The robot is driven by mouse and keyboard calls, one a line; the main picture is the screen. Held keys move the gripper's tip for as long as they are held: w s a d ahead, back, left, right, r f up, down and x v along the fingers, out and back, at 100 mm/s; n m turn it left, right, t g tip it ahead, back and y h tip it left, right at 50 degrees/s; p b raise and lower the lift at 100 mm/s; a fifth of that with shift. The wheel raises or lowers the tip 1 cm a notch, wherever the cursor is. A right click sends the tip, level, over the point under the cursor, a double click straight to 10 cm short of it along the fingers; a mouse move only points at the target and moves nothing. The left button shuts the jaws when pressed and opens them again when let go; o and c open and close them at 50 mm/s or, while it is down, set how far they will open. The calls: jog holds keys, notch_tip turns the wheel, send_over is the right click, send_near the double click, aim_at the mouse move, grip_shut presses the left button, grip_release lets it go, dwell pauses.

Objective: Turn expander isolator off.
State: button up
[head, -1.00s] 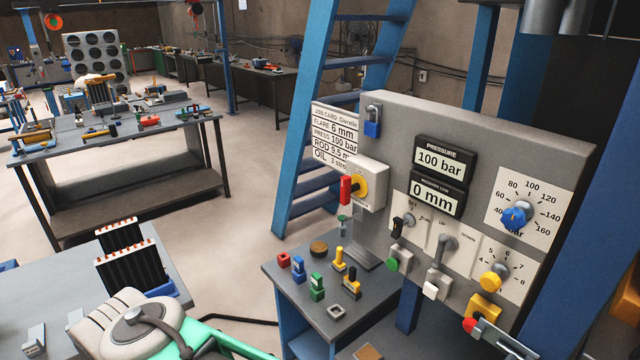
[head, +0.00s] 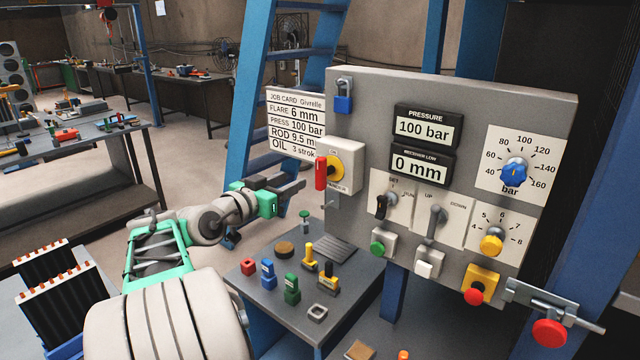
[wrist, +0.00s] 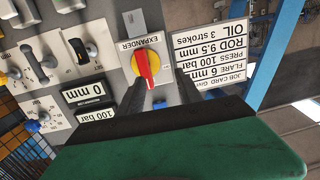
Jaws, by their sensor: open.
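The expander isolator is a white box (head: 345,176) on the left end of the grey panel, with a yellow disc (head: 337,165) and a red handle (head: 321,173). The handle stands roughly vertical. My gripper (head: 292,186) is open and empty, just left of the isolator and slightly below its handle, apart from it. The handle looks nearer the left finger.
The panel (head: 460,100) carries displays, a blue dial (head: 514,173), levers and buttons. A blue padlock (head: 343,103) hangs above the isolator. A job card (head: 296,125) is behind it. A small bench (head: 250,292) with several coloured parts stands below. A blue ladder (head: 262,90) rises behind.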

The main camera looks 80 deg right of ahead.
aim_at(318, 168)
jog(key=shift+m+g, duration=0.6)
jog(key=shift+g, duration=0.3)
jog(key=s, duration=0.1)
jog(key=s+d+r, duration=0.1)
jog(key=s, duration=0.1)
jog(key=shift+s+d+r, duration=0.2)
jog(key=shift+s+d, duration=0.1)
jog(key=p+x, duration=0.2)
jog(key=x, duration=0.4)
jog(key=shift+w+r+p, duration=0.1)
jog(key=shift+r+p, duration=0.05)
jog(key=shift+p, duration=0.15)
jog(key=shift+d+h, duration=0.3)
jog(key=shift+d, duration=0.15)
jog(key=shift+c, duration=0.5)
grip_shut()
